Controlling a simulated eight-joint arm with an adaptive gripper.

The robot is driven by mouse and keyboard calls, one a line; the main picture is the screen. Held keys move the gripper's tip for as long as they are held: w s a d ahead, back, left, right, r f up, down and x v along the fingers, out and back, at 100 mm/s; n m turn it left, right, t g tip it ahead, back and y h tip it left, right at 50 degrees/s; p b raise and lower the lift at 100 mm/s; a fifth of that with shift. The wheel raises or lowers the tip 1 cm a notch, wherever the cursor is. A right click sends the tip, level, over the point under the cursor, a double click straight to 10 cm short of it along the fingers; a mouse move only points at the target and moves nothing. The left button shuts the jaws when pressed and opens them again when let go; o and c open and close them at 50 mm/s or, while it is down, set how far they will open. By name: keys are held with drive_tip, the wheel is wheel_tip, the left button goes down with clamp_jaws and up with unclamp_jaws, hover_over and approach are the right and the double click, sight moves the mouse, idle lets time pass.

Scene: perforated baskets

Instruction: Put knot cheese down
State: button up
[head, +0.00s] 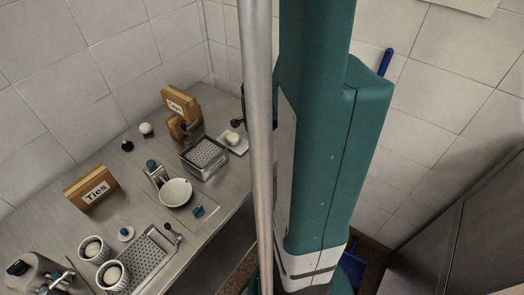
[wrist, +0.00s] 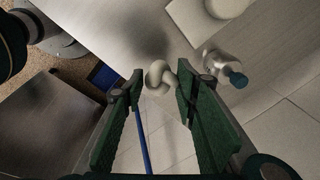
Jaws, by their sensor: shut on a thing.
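The knot cheese (wrist: 158,76), a small cream-white knotted lump, is between the fingertips of my gripper (wrist: 156,88) in the wrist view. The green fingers are shut on it. It is over the strip beside the metal table's edge in that picture; its height cannot be told. In the head view my gripper is not clearly visible, as my teal arm and a grey pole cover much of the right side.
A clear container with a teal cap (wrist: 228,70) is right of the cheese. A white plate (head: 236,146) holds a white lump.

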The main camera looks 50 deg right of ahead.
drive_tip(key=shift+f+b, duration=0.4)
drive_tip(key=shift+f, duration=1.6)
drive_tip(key=shift+f, duration=0.15)
drive_tip(key=o, duration=0.9)
drive_tip(key=shift+s+a+r+p, duration=0.1)
drive_tip(key=shift+a+r+p, duration=0.25)
drive_tip(key=shift+r, duration=1.65)
drive_tip(key=shift+s+a+r+p, duration=0.1)
drive_tip(key=shift+a+r+p, duration=0.3)
drive_tip(key=shift+r, duration=1.65)
drive_tip(key=shift+s+a+r+p, duration=0.1)
drive_tip(key=shift+a+r+p, duration=0.25)
drive_tip(key=shift+r, duration=1.65)
